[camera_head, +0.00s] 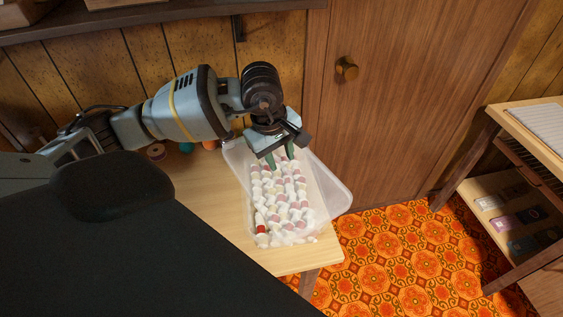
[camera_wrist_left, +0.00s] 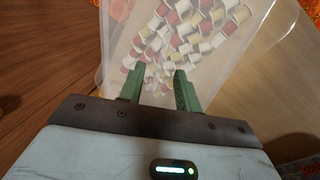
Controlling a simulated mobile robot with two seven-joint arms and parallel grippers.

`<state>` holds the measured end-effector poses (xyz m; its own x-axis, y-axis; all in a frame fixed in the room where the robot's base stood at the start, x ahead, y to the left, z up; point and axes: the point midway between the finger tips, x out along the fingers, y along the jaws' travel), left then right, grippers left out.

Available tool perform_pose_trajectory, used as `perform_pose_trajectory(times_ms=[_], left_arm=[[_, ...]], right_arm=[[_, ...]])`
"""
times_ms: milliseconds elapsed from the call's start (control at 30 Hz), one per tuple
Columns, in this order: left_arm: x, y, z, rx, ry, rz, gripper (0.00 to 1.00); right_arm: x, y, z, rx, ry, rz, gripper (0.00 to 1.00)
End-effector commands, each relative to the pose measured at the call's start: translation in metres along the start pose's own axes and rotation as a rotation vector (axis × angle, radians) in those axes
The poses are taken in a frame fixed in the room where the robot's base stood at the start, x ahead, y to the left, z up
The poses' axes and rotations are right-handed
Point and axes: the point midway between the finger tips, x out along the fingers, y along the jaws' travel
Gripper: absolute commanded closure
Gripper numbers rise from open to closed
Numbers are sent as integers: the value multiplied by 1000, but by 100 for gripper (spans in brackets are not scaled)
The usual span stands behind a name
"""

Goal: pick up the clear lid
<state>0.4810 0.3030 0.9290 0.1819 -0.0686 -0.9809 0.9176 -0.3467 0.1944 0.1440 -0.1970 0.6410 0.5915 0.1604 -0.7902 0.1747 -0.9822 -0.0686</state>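The clear lid (camera_head: 327,187) is a translucent sheet lying askew over a clear box of thread spools (camera_head: 283,200). It overhangs the box on the right. In the left wrist view the lid (camera_wrist_left: 112,42) spreads in front of the fingers, with spools showing through the clear plastic. My left gripper (camera_head: 279,160) is over the far end of the box, green fingers pointing down. In the wrist view its fingers (camera_wrist_left: 160,86) stand apart with a gap between them. I cannot tell whether they touch the lid. My right gripper is not in view.
The box stands on a light wooden table (camera_head: 285,264), close to its right edge. A wooden door with a brass knob (camera_head: 346,68) is behind. A shelf unit (camera_head: 530,130) stands right, across orange patterned floor.

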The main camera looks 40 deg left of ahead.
Motion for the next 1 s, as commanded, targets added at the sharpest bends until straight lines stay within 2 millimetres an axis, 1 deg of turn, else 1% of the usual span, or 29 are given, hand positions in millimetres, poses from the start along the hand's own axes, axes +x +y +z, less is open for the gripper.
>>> perform_pose_trajectory(times_ms=[100,200,433,467,700,1000], left_arm=[[15,0,0,0,-1,-1,66],[21,0,0,1,0,0,66],[23,0,0,1,0,1,66],[23,0,0,1,0,1,68],[23,0,0,0,0,1,99],[22,1,0,0,0,2,100]], right_arm=[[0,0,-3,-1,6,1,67],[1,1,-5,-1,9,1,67],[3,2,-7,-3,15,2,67],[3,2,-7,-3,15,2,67],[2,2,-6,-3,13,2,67],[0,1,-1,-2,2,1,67]])
